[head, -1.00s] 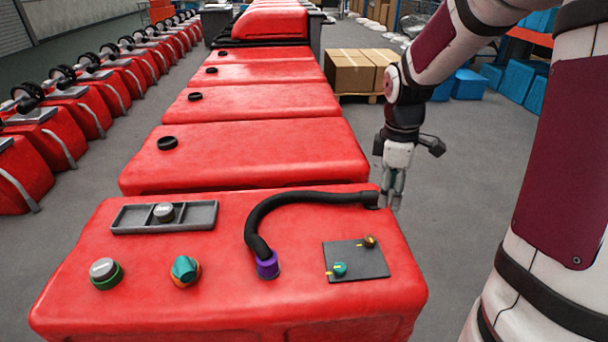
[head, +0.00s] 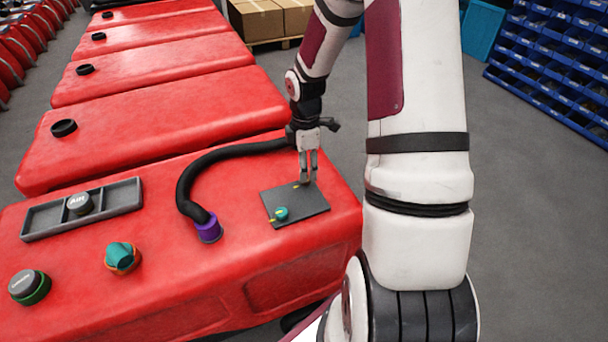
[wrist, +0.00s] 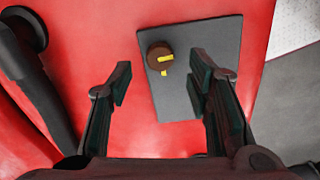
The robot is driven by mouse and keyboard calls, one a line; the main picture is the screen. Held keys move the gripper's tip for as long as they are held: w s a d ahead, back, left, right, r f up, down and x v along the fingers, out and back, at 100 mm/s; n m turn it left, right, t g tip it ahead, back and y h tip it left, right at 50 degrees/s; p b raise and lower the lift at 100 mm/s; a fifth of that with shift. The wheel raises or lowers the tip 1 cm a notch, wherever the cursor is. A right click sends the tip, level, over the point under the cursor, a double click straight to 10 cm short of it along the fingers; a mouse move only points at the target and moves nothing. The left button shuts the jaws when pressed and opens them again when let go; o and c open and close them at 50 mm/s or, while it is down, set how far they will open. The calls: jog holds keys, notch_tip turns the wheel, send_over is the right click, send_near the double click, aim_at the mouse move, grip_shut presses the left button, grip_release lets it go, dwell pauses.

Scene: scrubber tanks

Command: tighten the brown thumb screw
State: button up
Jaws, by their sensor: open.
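The brown thumb screw (wrist: 159,56) is a round knob with a yellow mark on its top. It sits on the dark grey plate (head: 316,202) on the red tank. In the wrist view it lies ahead of my gripper (wrist: 160,82), between the lines of the two fingers and nearer the left one. The fingers are open with nothing between them. In the head view my gripper (head: 308,181) points down over the plate's far edge and hides most of the brown screw. A teal thumb screw (head: 281,213) with a yellow mark stands at the plate's near left.
A black hose (head: 200,172) with a purple collar (head: 209,230) curves left of the plate. Further left are a teal knob (head: 122,257), a green-ringed cap (head: 29,287) and a grey tray (head: 118,200) holding a cap. More red tanks stand behind.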

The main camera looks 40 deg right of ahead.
jog(key=shift+f, duration=1.8)
grip_shut()
